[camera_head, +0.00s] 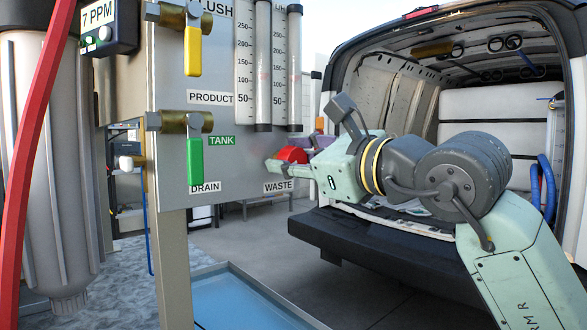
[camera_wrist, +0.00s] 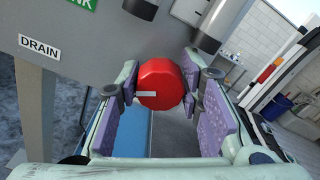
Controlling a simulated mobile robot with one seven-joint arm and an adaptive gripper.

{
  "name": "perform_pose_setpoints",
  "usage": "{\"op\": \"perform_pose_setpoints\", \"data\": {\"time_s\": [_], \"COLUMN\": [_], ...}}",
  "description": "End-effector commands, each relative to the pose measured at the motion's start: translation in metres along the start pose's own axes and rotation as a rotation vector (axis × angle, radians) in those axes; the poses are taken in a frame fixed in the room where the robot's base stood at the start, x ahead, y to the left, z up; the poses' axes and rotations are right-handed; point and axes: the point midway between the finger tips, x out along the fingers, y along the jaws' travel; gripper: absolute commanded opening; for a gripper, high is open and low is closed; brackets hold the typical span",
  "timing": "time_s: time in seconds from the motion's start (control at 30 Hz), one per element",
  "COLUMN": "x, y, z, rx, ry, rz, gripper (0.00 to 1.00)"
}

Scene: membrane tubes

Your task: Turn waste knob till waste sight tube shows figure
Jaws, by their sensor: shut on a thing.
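The red waste knob (camera_head: 291,155) sits on the grey panel above the WASTE label (camera_head: 278,186). My gripper (camera_head: 296,167) reaches it from the right and is shut on it. In the wrist view the knob (camera_wrist: 160,84) lies between my two purple-padded fingers (camera_wrist: 160,100), with a pale mark on its face. Two clear sight tubes (camera_head: 263,65) (camera_head: 294,65) with scales stand on the panel above the knob. Their level and exact reading are too small to tell. Which one is the waste tube is not clear, as the top labels are partly cut off.
A yellow lever (camera_head: 193,50) and a green lever (camera_head: 195,160) are on the panel's left. A blue tray (camera_head: 235,300) lies below. A 7 PPM meter (camera_head: 105,27) and a red bar (camera_head: 40,140) are at far left. An open van (camera_head: 390,245) stands behind my arm.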

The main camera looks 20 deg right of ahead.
Motion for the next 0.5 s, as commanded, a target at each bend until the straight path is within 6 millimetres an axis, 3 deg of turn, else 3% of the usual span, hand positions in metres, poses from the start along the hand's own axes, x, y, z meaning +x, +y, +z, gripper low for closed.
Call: {"op": "perform_pose_setpoints", "data": {"time_s": [0.5], "x": [0.0001], "y": [0.0026], "z": [-0.0012], "rx": [-0.489], "ry": [0.000], "rz": [0.001], "gripper": [0.05]}}
